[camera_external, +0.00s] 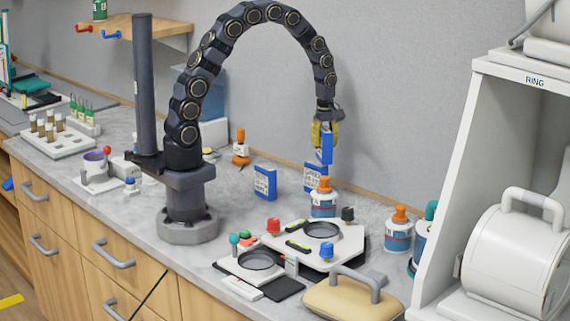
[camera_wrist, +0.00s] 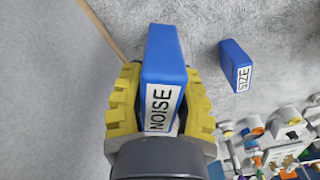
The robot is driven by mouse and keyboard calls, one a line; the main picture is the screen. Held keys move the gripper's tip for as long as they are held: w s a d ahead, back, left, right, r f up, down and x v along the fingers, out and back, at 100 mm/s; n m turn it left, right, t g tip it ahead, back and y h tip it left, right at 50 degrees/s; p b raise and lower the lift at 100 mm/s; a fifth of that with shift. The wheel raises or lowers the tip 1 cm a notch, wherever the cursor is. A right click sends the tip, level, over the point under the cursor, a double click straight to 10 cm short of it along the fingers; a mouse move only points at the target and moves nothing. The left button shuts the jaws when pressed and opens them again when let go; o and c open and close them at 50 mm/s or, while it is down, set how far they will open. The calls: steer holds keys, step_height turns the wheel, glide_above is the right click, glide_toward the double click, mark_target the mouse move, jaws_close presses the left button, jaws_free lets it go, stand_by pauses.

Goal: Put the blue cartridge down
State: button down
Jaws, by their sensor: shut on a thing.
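My gripper (camera_external: 326,134) is shut on a blue cartridge (camera_external: 326,147) and holds it in the air above the grey counter. In the wrist view the held cartridge (camera_wrist: 166,70) carries a white label reading NOISE, and the yellow fingers of my gripper (camera_wrist: 163,100) press on both of its sides. A second blue cartridge (camera_external: 265,183) stands upright on the counter, left of the held one. Another blue block with a white label (camera_external: 313,176) stands below my gripper, partly behind an orange-capped bottle. A cartridge labelled SIZE (camera_wrist: 236,66) shows in the wrist view.
The orange-capped bottle (camera_external: 324,198) stands below my gripper. A white plate device with coloured knobs (camera_external: 300,262) lies in front. More bottles (camera_external: 398,230) stand to the right, beside a white cabinet (camera_external: 455,170). Bare counter (camera_external: 240,205) shows near the standing blue cartridge.

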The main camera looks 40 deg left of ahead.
steer(key=w+d+f+m, duration=0.1)
steer(key=d+f+m, duration=0.15)
steer(key=d, duration=0.75)
steer(key=f, duration=0.8)
steer(key=shift+w+a+f, duration=0.1)
steer(key=shift+w+f, duration=0.1)
steer(key=shift+f, duration=0.2)
steer(key=c, duration=0.8)
jaws_free()
steer(key=shift+f, duration=0.1)
steer(key=shift+c, duration=0.2)
